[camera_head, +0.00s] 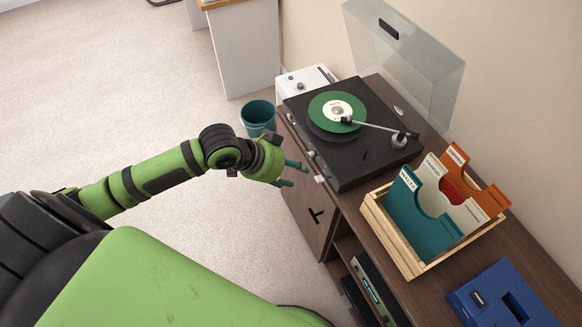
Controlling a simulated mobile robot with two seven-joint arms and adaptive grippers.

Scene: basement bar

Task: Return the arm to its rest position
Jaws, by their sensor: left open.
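My left arm (160,170) is green and black and comes in from the left, stretched toward the cabinet. My left gripper (295,174) is open, with nothing seen between its fingers. It is at the front edge of the turntable side of the cabinet, just left of the turntable (370,158). Whether it touches the cabinet or the turntable cannot be told. My right gripper does not show. A green record (322,108) with a white label lies on the turntable, and the tonearm (370,126) reaches over it.
The brown cabinet (530,262) carries the turntable, whose clear lid (420,65) stands raised, a wooden crate (408,262) of coloured dividers and a blue device (500,300). A teal bin (258,117) stands on the floor behind my gripper. The carpet (90,80) at left is clear.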

